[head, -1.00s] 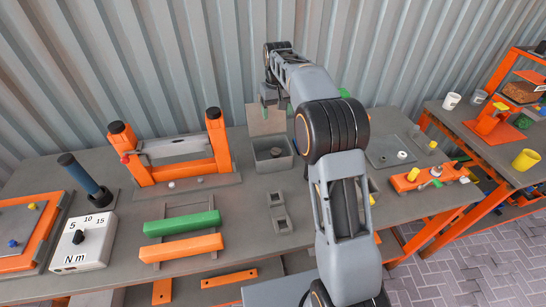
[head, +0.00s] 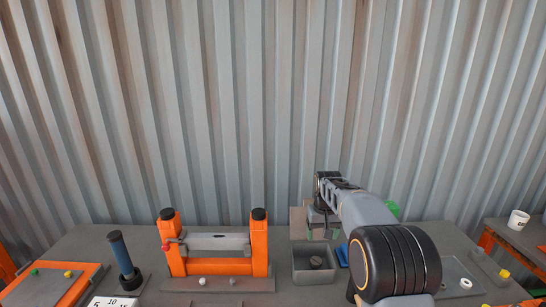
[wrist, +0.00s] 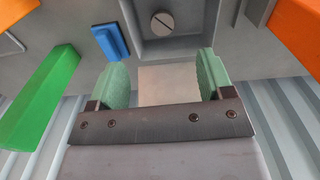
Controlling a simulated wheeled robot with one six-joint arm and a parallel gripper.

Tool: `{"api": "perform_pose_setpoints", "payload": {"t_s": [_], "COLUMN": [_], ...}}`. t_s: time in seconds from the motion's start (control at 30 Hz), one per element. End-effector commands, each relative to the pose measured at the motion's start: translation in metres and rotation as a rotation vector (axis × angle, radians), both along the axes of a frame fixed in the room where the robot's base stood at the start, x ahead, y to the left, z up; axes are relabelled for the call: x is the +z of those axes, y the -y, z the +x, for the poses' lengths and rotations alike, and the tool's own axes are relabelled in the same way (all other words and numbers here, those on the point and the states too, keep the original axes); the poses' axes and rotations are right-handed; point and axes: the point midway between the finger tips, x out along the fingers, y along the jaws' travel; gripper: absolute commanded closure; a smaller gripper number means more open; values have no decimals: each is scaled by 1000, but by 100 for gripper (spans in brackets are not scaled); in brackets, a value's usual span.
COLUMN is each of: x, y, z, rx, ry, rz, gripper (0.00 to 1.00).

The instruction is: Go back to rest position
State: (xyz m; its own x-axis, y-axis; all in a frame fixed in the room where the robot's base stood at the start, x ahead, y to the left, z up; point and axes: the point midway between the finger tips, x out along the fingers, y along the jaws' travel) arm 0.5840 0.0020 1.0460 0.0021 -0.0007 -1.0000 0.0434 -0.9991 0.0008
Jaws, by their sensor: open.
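My gripper (head: 323,228) is open, with its two green fingertips apart and nothing between them in the wrist view (wrist: 163,80). It hangs just above and behind the grey open box (head: 299,270) on the bench, pointing down. The box also shows at the top of the wrist view (wrist: 205,18), with a round slotted piece (wrist: 162,24) in it. A pale flat panel (wrist: 172,88) lies beyond the fingertips. My arm hides the bench to the right of the box.
A blue piece (head: 342,255) lies beside the box. The orange two-post frame (head: 177,250) stands to the left, and a blue-handled upright tool (head: 120,255) further left. A green thing (head: 391,208) shows behind my arm. The corrugated wall (head: 200,110) rises close behind the bench.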

Motion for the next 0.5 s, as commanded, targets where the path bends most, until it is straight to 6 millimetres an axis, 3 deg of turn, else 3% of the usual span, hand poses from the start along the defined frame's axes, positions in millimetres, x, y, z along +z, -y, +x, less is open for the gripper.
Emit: {"api": "perform_pose_setpoints", "payload": {"t_s": [0.5], "x": [12], "y": [0], "z": [-210], "rx": [-38], "ry": [178], "rz": [3], "gripper": [26]}}
